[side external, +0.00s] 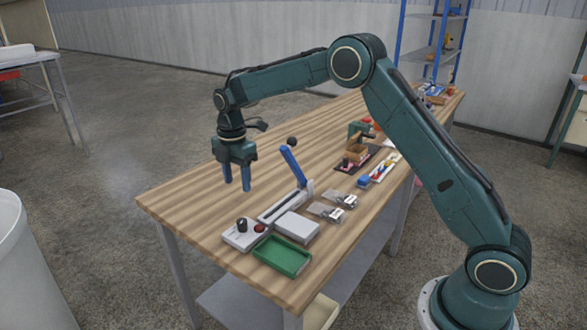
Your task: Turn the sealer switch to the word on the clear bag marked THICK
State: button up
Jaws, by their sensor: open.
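The sealer (283,207) is a long pale grey unit near the front end of the wooden table. Its blue lever (293,166) is raised and has a black ball at the top. A black knob, which looks like the sealer switch (241,225), stands on the sealer's near-left end beside a red button (260,228). Two clear bags (327,212) (341,198) lie to the right of the sealer. Any words on them or around the switch are too small to read. My gripper (237,185) points down, open and empty, above the table and the switch, apart from both.
A green tray (282,256) lies at the table's front edge. A white block (297,227) sits between it and the bags. Farther back are a blue item (364,182), a green-and-brown device (357,145) and small coloured things. The wooden top (190,195) left of the sealer is clear.

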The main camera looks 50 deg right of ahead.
aim_at(242, 220)
notch_tip(242, 220, down, 13)
jog(key=shift+r, duration=0.1)
dwell(0.5)
jog(key=c, duration=1)
